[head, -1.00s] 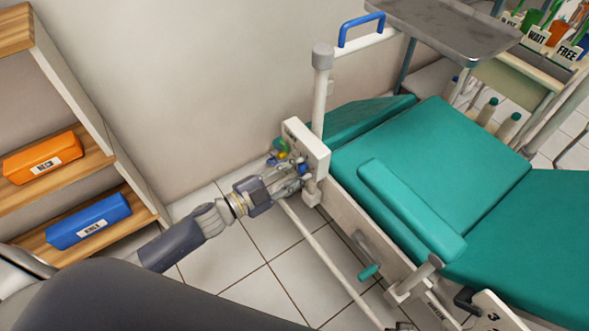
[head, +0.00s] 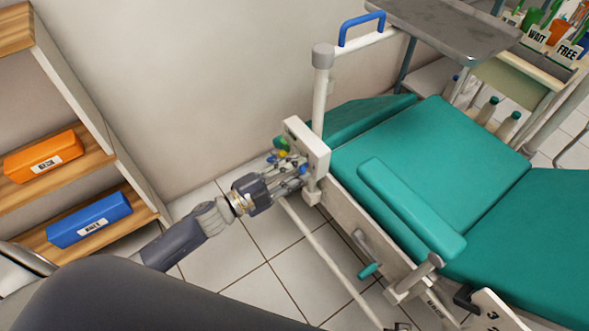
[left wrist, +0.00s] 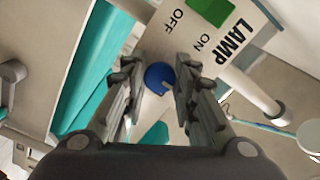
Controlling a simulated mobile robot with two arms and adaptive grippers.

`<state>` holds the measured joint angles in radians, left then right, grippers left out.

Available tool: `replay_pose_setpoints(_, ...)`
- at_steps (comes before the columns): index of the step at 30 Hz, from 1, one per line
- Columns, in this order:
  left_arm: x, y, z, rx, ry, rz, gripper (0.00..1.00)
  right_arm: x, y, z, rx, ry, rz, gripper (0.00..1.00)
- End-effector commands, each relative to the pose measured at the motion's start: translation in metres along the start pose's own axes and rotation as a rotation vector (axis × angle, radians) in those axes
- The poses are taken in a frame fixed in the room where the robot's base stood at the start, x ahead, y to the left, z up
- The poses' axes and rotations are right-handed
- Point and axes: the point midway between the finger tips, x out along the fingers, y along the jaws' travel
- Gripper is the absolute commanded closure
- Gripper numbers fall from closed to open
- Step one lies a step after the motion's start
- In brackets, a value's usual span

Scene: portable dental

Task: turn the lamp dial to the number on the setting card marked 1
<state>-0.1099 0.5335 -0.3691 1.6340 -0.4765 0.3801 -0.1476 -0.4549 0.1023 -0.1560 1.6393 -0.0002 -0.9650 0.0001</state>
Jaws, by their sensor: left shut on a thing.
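The white lamp box (head: 307,147) is fixed at the corner of the teal chair by a grey-topped post. In the left wrist view its panel (left wrist: 152,38) carries the words LAMP, ON and OFF and a green patch. The blue lamp dial (left wrist: 159,76) has a pale pointer mark and sits between my left fingers. My left gripper (head: 292,172) is shut on the dial, with its fingers either side of it; it also shows in the left wrist view (left wrist: 158,90). A number scale around the dial is not readable. No card marked 1 is readable. My right gripper is not in view.
A teal chair (head: 440,150) fills the right, with a grey tray (head: 440,25) above it. A white plate with a 3 (head: 493,318) is at the bottom right. Shelves with an orange box (head: 42,157) and a blue box (head: 90,220) stand at the left.

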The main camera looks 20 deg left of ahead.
Motion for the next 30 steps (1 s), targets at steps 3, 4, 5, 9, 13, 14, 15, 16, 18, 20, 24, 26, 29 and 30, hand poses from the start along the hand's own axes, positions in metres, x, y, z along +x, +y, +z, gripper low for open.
replay_pose_setpoints(3, 0.0, 0.001, 0.001, -0.001, -0.003, 0.001, 0.71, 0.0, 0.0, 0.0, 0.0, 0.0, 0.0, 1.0)
replay_pose_setpoints(4, 0.0, 0.001, 0.001, -0.001, -0.003, 0.001, 0.64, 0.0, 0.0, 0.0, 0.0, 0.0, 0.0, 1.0)
replay_pose_setpoints(5, 0.0, 0.001, 0.001, -0.001, -0.003, 0.001, 0.57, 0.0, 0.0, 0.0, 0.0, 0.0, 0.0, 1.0)
replay_pose_setpoints(9, 0.0, 0.001, 0.001, -0.001, -0.002, 0.001, 0.53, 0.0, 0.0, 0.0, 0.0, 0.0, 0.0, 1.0)
replay_pose_setpoints(13, 0.0, 0.0, 0.0, -0.001, -0.001, 0.001, 0.53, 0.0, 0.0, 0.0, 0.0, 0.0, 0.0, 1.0)
replay_pose_setpoints(14, 0.0, 0.0, 0.0, -0.001, -0.001, 0.001, 0.53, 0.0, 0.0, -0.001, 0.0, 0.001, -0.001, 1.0)
replay_pose_setpoints(15, 0.0, 0.0, 0.0, -0.001, -0.001, 0.001, 0.53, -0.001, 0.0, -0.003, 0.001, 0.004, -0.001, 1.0)
replay_pose_setpoints(16, -0.001, 0.0, 0.0, -0.001, -0.001, 0.001, 0.53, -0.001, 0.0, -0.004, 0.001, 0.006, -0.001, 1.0)
replay_pose_setpoints(18, -0.004, 0.001, 0.001, -0.001, -0.001, 0.001, 0.53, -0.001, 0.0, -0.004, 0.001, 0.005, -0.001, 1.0)
replay_pose_setpoints(20, -0.009, 0.001, 0.001, -0.002, -0.002, 0.002, 0.53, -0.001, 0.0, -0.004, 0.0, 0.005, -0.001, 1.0)
replay_pose_setpoints(24, -0.029, 0.002, 0.001, -0.002, -0.003, 0.003, 0.53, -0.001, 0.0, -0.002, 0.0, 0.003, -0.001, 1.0)
replay_pose_setpoints(26, -0.041, 0.002, 0.001, -0.002, -0.003, 0.004, 0.53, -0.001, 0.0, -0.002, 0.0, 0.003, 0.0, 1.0)
replay_pose_setpoints(29, -0.06, 0.002, 0.001, -0.003, -0.003, 0.004, 0.53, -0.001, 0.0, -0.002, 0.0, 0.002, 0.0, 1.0)
replay_pose_setpoints(30, -0.068, 0.002, 0.001, -0.003, -0.004, 0.004, 0.53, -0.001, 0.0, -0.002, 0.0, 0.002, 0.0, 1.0)
